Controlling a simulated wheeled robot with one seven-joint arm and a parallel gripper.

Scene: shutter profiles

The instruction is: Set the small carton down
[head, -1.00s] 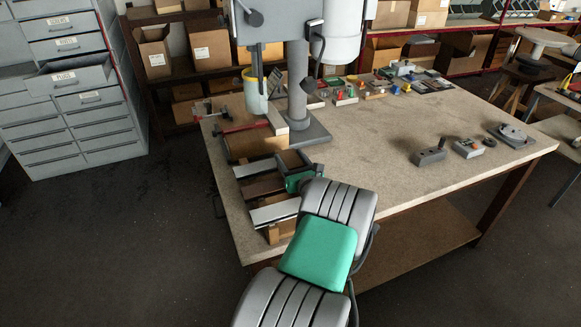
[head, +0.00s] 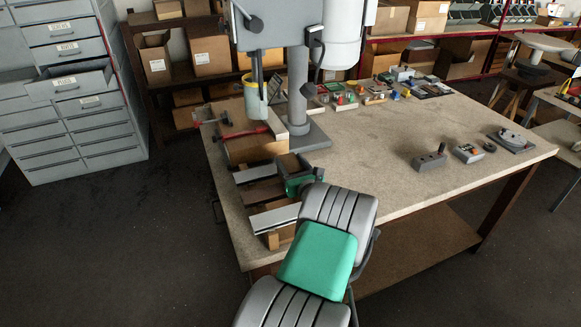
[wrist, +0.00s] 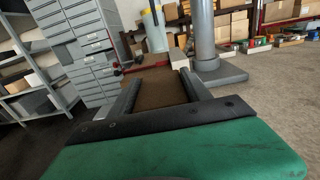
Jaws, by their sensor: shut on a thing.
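The small carton (wrist: 160,92) is brown and sits between the two dark fingers of my gripper (wrist: 158,88) in the wrist view. In the head view my gripper (head: 289,163) is near the table's left edge, at the end of my arm, and the carton (head: 287,166) shows as a small brown patch, partly hidden by the gripper. My gripper is shut on it. The carton is at the right ends of the shutter profiles (head: 272,219). I cannot tell whether its underside touches anything.
A larger cardboard box (head: 252,151) lies beyond the profiles, with a red-handled clamp (head: 240,131) by it. A grey drill-press column (head: 297,90) stands behind. The worktable (head: 390,140) is clear in the middle; grey control boxes (head: 430,161) stand at right.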

